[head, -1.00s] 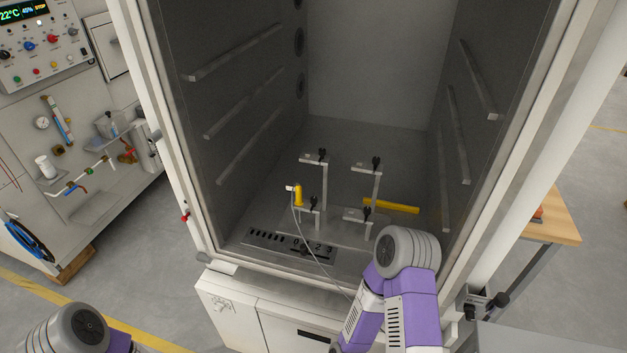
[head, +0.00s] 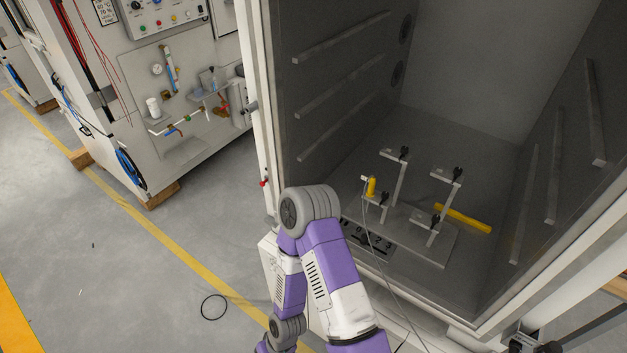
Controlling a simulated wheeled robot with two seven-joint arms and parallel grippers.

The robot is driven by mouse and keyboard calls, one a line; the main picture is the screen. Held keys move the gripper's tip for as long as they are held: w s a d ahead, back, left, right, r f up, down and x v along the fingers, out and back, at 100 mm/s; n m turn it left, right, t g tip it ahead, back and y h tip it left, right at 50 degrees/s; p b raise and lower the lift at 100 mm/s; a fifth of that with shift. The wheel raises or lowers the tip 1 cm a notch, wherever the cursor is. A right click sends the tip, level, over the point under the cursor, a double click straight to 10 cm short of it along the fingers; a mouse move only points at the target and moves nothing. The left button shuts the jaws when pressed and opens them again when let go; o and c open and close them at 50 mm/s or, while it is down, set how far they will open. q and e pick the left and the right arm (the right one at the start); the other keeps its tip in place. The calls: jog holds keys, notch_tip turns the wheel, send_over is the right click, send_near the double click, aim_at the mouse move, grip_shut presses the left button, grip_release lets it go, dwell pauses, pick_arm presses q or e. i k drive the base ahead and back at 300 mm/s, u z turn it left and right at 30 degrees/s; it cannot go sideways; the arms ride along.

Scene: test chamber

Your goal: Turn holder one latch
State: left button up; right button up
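Several metal holders stand on a plate (head: 420,241) on the chamber floor, each with a black latch. The taller ones at the back carry a left latch (head: 404,153) and a right latch (head: 457,174). The lower ones in front carry a left latch (head: 383,199) and a right latch (head: 436,220). I cannot tell which is holder one or how its latch is turned. A yellow cylinder (head: 371,187) with a thin cable stands by the front left holder. One purple and grey arm of mine rises in front of the chamber. Neither gripper shows.
The marked strip (head: 366,240) at the front is partly hidden by my arm. Rails line both side walls (head: 340,85). A panel bench (head: 180,100) stands to the left. The upper chamber is clear.

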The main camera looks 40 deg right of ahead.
aim_at(385, 195)
jog(key=u, duration=0.9)
jog(key=k, duration=0.35)
jog(key=z, duration=1.55)
